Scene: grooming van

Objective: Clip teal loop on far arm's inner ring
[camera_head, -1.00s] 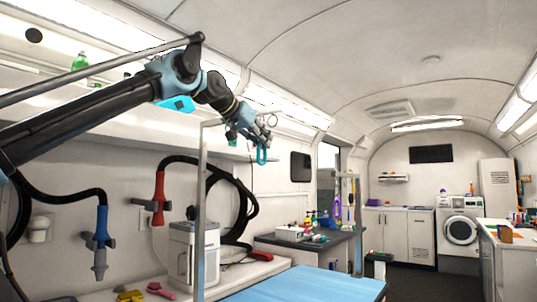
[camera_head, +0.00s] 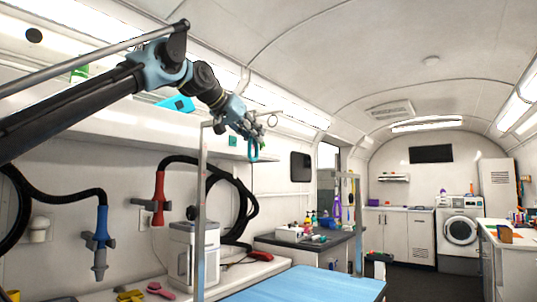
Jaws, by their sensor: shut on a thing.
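My gripper (camera_head: 247,127) is raised at the upper middle, beside the top of the near metal post (camera_head: 200,215). It is shut on the teal loop (camera_head: 254,150), which hangs below the fingers in the air. A small ring (camera_head: 272,121) shows just right of my gripper, near a thin bar; whether they touch my gripper I cannot tell. The far post (camera_head: 356,215) stands at the other end of the blue table, with a short arm (camera_head: 346,175) at its top. A purple loop (camera_head: 337,206) hangs beside it. Rings on that arm are too small to tell.
The blue grooming table (camera_head: 300,285) has a bare top. A dark counter (camera_head: 310,243) with bottles stands behind it. Red (camera_head: 158,200) and blue (camera_head: 101,240) hose nozzles hang at left near a white canister (camera_head: 190,250). The air between the posts looks clear.

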